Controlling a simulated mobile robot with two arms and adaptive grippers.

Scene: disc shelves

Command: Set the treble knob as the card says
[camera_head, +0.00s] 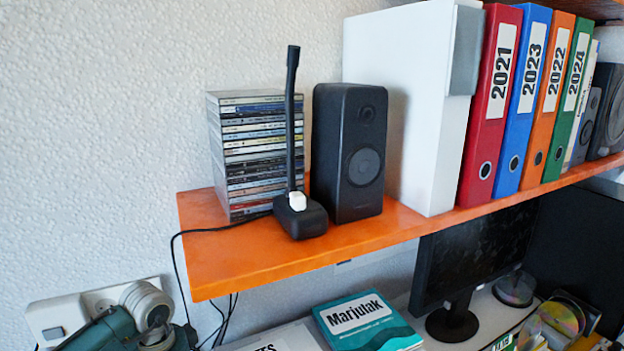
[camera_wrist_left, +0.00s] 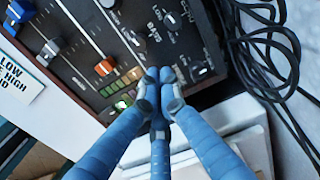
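In the left wrist view a dark control panel (camera_wrist_left: 118,55) carries sliders and several small knobs. One knob (camera_wrist_left: 135,38) is up and left of my fingertips, another (camera_wrist_left: 171,20) is above them, and a third (camera_wrist_left: 201,70) is to their right. I cannot tell which is the treble knob. A white card (camera_wrist_left: 15,80) at the left edge is cut off; "LOW" and "HIGH" can be read on it. My left gripper (camera_wrist_left: 159,76) has its blue fingers together over the panel's lower edge, with nothing visible between the tips. My right gripper is not in view.
An orange slider cap (camera_wrist_left: 105,67) and a row of small coloured buttons lie left of my fingertips. Black cables (camera_wrist_left: 270,60) coil at the right. In the head view an orange shelf (camera_head: 235,265) holds discs, speakers and binders above the desk.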

